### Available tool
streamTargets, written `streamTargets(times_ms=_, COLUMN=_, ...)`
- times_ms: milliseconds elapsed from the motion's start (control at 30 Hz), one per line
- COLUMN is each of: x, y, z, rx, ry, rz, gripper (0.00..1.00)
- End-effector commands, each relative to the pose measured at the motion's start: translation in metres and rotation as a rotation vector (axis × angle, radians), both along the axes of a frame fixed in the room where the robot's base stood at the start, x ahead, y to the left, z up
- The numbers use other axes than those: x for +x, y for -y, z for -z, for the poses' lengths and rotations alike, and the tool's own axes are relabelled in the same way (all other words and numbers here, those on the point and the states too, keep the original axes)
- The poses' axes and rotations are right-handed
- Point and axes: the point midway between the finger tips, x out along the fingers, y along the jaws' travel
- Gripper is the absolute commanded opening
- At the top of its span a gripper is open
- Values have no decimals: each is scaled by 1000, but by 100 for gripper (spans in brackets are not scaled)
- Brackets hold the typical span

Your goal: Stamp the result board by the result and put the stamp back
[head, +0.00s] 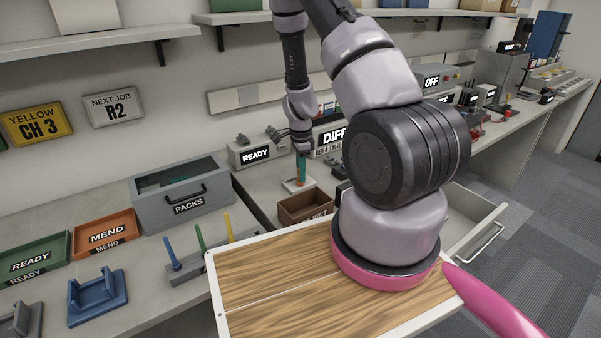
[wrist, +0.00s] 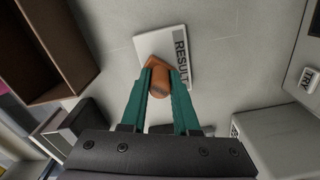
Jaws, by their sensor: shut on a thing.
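My gripper (wrist: 160,85) is shut on an orange-brown stamp (wrist: 159,78), held between its two teal fingers in the wrist view. The white result board (wrist: 180,46), with RESULT lettered on a grey strip, lies flat on the bench just beyond the stamp. The stamp overlaps the board's near part in this view; I cannot tell whether it touches. In the head view my gripper (head: 301,170) points down over the board (head: 292,187) on the bench. A display reading DIFF (head: 334,136) stands behind, partly hidden by my arm.
A brown open box (head: 303,208), labelled REJECT in part, stands close in front of the board. A READY device (head: 254,153) stands behind left, and a grey PACKS bin (head: 180,196) farther left. An open drawer (head: 475,228) juts out at right.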

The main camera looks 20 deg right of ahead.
Motion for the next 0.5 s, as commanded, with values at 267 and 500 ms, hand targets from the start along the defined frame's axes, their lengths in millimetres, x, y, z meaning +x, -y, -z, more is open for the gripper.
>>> streamTargets(times_ms=267, x=1, y=-1, z=-24, rx=1, ry=3, rz=-1, gripper=0)
streamTargets(times_ms=500, x=1, y=0, z=-43, rx=0, ry=3, rz=0, gripper=0)
